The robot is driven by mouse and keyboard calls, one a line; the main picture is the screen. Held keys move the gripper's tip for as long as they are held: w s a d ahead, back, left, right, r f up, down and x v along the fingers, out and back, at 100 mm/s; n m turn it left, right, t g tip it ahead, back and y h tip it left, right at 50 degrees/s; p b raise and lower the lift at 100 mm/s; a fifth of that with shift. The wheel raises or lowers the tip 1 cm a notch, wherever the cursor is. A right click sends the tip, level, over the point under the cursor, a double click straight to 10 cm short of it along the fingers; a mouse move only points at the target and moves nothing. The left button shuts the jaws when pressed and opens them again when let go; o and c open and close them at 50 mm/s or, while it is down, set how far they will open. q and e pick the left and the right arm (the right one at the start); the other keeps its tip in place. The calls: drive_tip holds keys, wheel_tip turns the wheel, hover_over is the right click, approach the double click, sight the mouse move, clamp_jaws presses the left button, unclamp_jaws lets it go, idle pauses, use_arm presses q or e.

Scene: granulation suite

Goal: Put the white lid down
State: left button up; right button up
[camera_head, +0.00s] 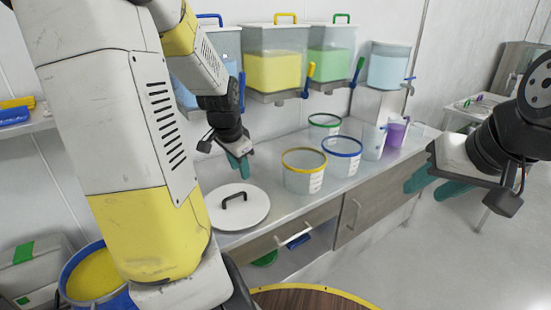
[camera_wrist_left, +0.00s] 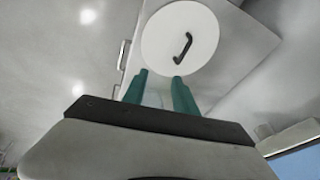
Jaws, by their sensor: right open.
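The white lid (camera_head: 240,212) is a round disc with a black handle, lying flat on the left end of the grey counter (camera_head: 268,192). It also shows in the left wrist view (camera_wrist_left: 203,42), beyond the fingertips. My left gripper (camera_head: 239,166) is above and behind the lid in the head view, apart from its handle. Its teal fingers are spread with nothing between them in the left wrist view (camera_wrist_left: 160,78). My right gripper (camera_head: 436,186) is open and empty, out to the right over the floor, far from the lid.
Clear buckets with yellow (camera_head: 304,172), blue (camera_head: 342,157) and green (camera_head: 324,126) rims stand right of the lid. Jugs stand farther along. Dispensers with taps hang above. A bucket of yellow powder (camera_head: 94,275) stands lower left.

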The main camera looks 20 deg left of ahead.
use_arm(q)
drive_tip(key=s+d+r+n+t+h, duration=0.2)
drive_tip(key=s+d+r+n, duration=0.4)
drive_tip(key=s+d+r, duration=0.6)
drive_tip(key=s+d, duration=0.1)
drive_tip(key=s, duration=0.3)
drive_tip(key=shift+d+r, duration=0.15)
drive_tip(key=shift+r, duration=0.25)
drive_tip(key=shift+w, duration=0.1)
